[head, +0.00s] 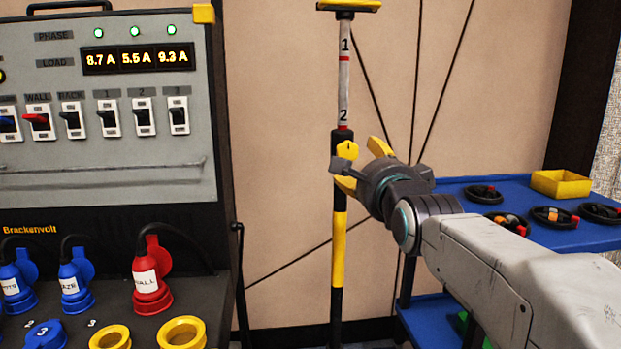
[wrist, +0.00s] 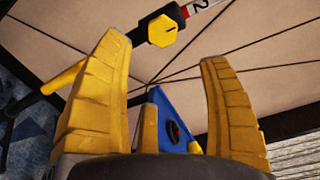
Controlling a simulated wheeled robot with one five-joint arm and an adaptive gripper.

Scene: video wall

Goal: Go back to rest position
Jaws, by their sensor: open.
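My gripper (head: 362,166) is in the middle of the head view, its yellow fingers spread and pointing toward the upper left. In the wrist view my gripper (wrist: 164,50) stands open, with nothing between its fingers. A black and yellow pole (head: 339,240) with a numbered red and white upper section stands upright beside it. The pole's yellow knob (head: 347,149) shows close to my fingers in the head view. In the wrist view the knob (wrist: 161,31) lies beyond the fingertips. I cannot tell the exact gap between the fingers and the pole.
A grey power panel (head: 100,165) with switches and lit readouts stands at left, above blue and red plugs (head: 150,285). A blue cart (head: 465,190) at right holds a yellow bin (head: 560,184) and several black coils. A beige wall panel (head: 275,120) stands behind.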

